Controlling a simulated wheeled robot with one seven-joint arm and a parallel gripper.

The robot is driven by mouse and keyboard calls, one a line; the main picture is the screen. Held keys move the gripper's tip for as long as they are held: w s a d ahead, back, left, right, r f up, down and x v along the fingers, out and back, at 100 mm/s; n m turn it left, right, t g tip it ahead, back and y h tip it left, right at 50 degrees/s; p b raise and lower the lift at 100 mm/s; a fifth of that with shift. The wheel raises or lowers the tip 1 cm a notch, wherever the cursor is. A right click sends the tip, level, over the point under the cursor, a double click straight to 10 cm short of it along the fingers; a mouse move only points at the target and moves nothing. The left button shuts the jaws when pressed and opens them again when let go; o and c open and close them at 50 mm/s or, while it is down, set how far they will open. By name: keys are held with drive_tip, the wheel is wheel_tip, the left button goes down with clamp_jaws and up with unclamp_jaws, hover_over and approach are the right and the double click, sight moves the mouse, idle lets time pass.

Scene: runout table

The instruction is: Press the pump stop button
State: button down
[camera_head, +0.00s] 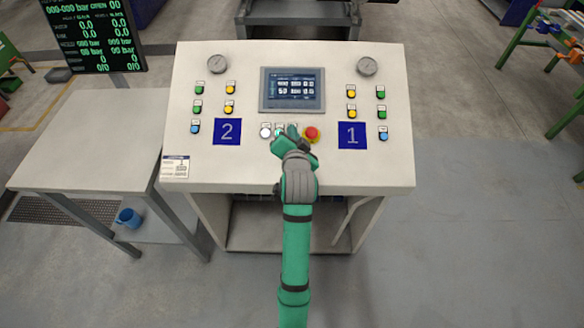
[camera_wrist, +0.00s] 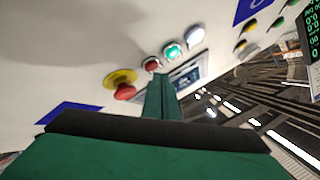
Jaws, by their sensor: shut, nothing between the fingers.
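A white control panel (camera_head: 350,172) has a row of buttons below its screen. In the wrist view a small red button (camera_wrist: 152,64) sits between a green button (camera_wrist: 172,50) and a red mushroom button on a yellow collar (camera_wrist: 122,84). Labels are too small to read, so I cannot confirm which is pump stop. My gripper (camera_head: 291,131) is shut and empty, over the row. In the wrist view its fingertips (camera_wrist: 159,77) are just by the small red button; I cannot tell if they touch. My gripper mostly hides that button in the head view.
The mushroom button (camera_head: 312,133) is close to the right of my gripper. A white button (camera_head: 265,132) is to the left. The panel screen (camera_head: 292,90) is above, with several coloured buttons at both sides. A grey table (camera_head: 85,140) stands left.

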drive_tip(key=shift+w+f, duration=0.2)
drive_tip(key=shift+f, duration=0.25)
idle(0.6)
drive_tip(key=shift+r, duration=0.15)
drive_tip(key=shift+s+r, duration=0.4)
drive_tip(key=shift+r, duration=0.3)
wheel_tip(320, 180, up, 6)
drive_tip(key=s, duration=0.2)
drive_tip(key=shift+s+f, duration=0.25)
idle(1.2)
